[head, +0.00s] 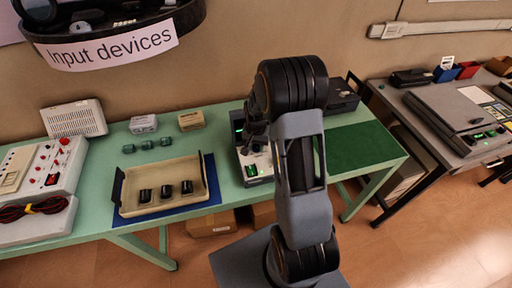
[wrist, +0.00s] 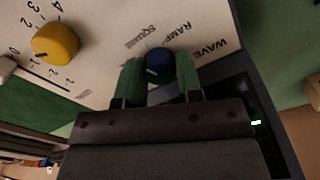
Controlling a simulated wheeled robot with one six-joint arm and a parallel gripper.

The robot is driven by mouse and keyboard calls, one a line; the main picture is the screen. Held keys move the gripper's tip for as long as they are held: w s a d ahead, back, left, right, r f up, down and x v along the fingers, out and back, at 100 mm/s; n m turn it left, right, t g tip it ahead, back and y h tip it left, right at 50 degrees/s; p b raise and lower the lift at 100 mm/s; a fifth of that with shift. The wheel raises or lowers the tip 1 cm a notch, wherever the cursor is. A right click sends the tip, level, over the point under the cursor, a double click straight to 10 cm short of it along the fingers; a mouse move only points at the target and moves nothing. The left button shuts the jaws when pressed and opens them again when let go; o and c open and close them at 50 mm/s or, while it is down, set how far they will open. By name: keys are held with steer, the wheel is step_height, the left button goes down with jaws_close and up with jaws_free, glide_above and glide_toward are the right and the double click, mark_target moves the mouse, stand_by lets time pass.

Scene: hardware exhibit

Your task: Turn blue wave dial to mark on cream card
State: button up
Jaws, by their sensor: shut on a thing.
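The blue wave dial (wrist: 158,58) is on a pale panel (wrist: 110,60) lettered SQUARE, RAMP and WAVE in the wrist view. My gripper (wrist: 159,72) has its green fingers on both sides of the dial and is shut on it. A pale mark shows at the dial's lower left, but its exact pointing is hard to read. In the head view the instrument (head: 257,165) stands on the green table, partly hidden by my arm, and the dial cannot be seen there. A small cream block or card (head: 191,121) stands at the table's back; its marking is too small to read.
A yellow dial (wrist: 55,44) with a number scale is on the same panel. A dark green mat (head: 362,146) at the right is bare.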

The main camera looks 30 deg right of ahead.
steer(key=shift+m+b, duration=0.45)
steer(key=shift+m, duration=1.55)
steer(key=o, duration=0.9)
